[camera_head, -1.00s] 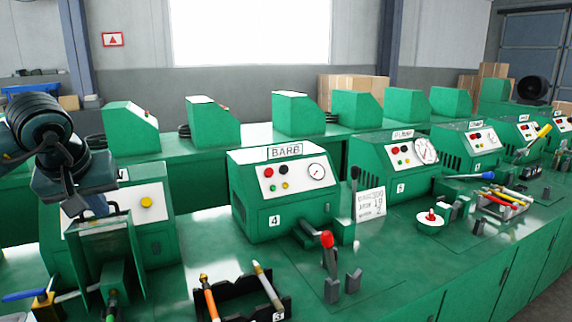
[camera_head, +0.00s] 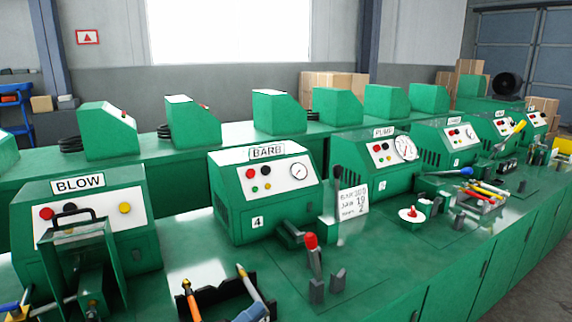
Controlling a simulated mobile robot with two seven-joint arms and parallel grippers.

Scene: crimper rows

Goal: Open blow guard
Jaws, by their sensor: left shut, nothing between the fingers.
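The blow machine is the green box labelled BLOW (camera_head: 78,184) at the left, with red, black and yellow buttons on its front. Its guard (camera_head: 82,258) is a see-through panel with a green frame, standing upright in front of the machine's face. A black handle (camera_head: 76,217) arches over the guard's top edge. A green block shows through the panel, and the guard's lower part runs toward the bottom edge of the picture. Neither of my grippers shows in the head view now.
The BARB machine (camera_head: 267,190) stands to the right, with a red-knobbed lever (camera_head: 312,250) before it. A black tool holder (camera_head: 222,296) with several tools sits at the front. A blue-handled tool (camera_head: 12,303) is left of the guard. Bench surface (camera_head: 180,240) between the machines is clear.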

